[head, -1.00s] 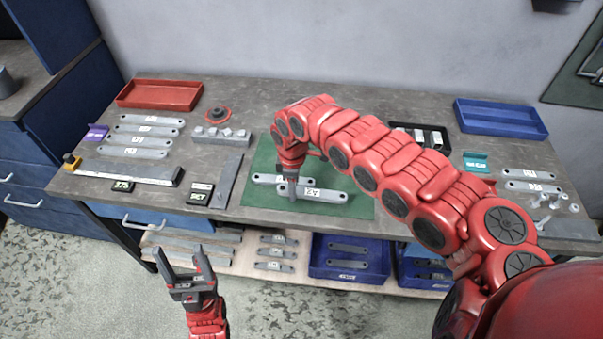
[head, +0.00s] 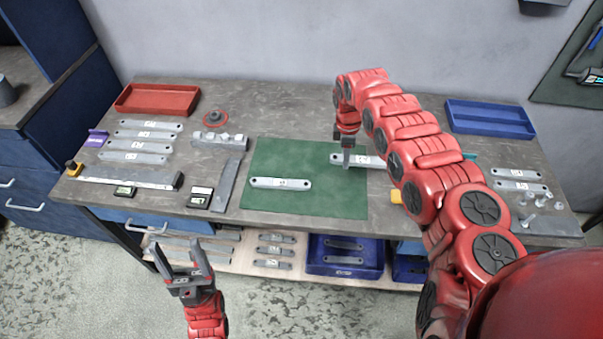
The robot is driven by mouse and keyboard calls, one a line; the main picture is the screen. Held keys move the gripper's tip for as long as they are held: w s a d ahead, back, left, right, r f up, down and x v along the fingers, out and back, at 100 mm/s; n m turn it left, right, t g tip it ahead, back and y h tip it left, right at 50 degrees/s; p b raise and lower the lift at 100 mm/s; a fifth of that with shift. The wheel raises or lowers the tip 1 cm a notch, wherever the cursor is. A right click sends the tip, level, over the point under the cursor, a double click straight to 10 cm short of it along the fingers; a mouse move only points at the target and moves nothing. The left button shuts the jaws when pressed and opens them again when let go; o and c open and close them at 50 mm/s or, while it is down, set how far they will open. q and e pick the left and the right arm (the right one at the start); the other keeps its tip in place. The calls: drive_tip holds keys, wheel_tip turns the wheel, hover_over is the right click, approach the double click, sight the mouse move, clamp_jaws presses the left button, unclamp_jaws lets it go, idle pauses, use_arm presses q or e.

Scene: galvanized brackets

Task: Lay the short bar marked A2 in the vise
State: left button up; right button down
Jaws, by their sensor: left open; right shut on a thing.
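My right gripper (head: 346,162) points down and is shut on a short grey bar (head: 368,161), which it holds at the far right part of the green mat (head: 310,202). The bar's right end is hidden behind my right arm, and its label is too small to read now. Another short bar (head: 281,184) with a white label lies on the left of the mat. My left gripper (head: 188,271) is open and empty in front of the bench.
Several labelled bars (head: 142,136) lie at the left, near a red tray (head: 157,100). A grey block with pale pieces (head: 219,142) stands left of the mat. A blue tray (head: 490,119), two bars (head: 517,179) and bolts (head: 535,205) are at the right.

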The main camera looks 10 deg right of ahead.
drive_tip(key=s+d, duration=0.2)
drive_tip(key=d, duration=0.7)
drive_tip(key=s+d, duration=0.2)
drive_tip(key=d, duration=0.8)
drive_tip(key=shift+a+f+b, duration=0.1)
drive_tip(key=shift+f+b, duration=0.95)
drive_tip(key=shift+f, duration=0.85)
drive_tip(key=shift+f+b, duration=1.25)
drive_tip(key=shift+f, duration=0.1)
drive_tip(key=shift+c, duration=2.1)
unclamp_jaws()
wheel_tip(320, 180, up, 17)
drive_tip(key=a+b, duration=0.1)
drive_tip(key=b, duration=0.2)
drive_tip(key=shift+w+a+r, duration=0.15)
drive_tip(key=shift+w+a, duration=0.05)
drive_tip(key=shift+a, duration=0.1)
